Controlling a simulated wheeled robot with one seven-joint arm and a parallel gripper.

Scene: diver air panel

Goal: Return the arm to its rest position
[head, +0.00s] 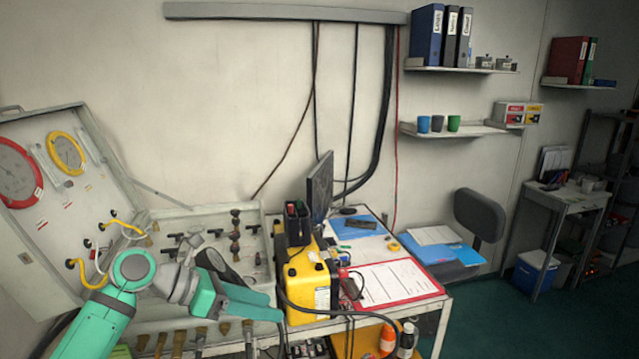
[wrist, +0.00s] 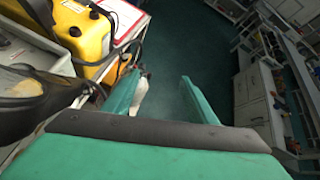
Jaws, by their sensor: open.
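My gripper (head: 281,306) is teal and reaches to the right from my arm in the head view, in front of the open panel case (head: 60,205) and close to the yellow unit (head: 307,285). In the wrist view my gripper (wrist: 160,85) has its two teal fingers spread apart. No object is held between them; dark green floor shows through the gap. The yellow unit (wrist: 85,35) is to the left of the fingers in the wrist view. A white shape (wrist: 142,97) shows just beside the left finger; I cannot tell what it is.
The case holds round gauges (head: 66,152) and several valves. A monitor (head: 320,185), a red-edged sheet (head: 392,284) and cables crowd the desk. Green floor (head: 530,325) is clear to the right.

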